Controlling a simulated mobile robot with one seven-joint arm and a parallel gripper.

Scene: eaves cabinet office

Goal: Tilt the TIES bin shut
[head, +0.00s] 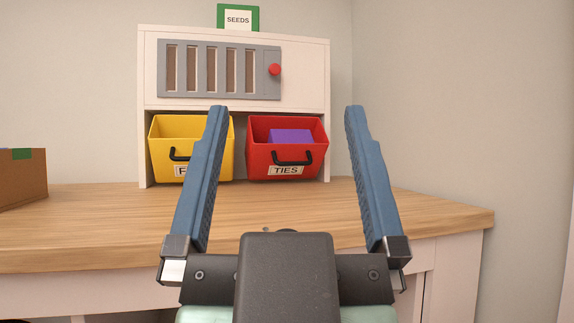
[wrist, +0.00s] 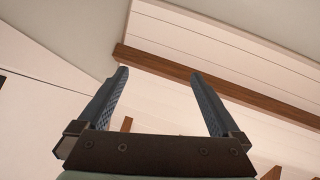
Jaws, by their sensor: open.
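The red TIES bin (head: 256,157) sits in the lower right opening of the white cabinet (head: 320,82), tilted out so its open top shows. It has a black handle (head: 292,161) and a TIES label on its front, and a purple block (head: 290,136) inside. My gripper (head: 285,108) is open and empty; in the head view its fingers frame the red bin, with the left finger overlapping the yellow bin. The fingers appear nearer to the camera than the bins, apart from them. The wrist view shows the open gripper (wrist: 157,72) against ceiling and white boarding, with no bin visible.
A yellow bin (head: 163,133), also tilted out, stands left of the red one, its label partly hidden. A grey slotted panel with a red knob (head: 274,69) is above. A green SEEDS box (head: 223,16) tops the cabinet. A cardboard box (head: 22,180) sits left on the wooden desk (head: 90,225).

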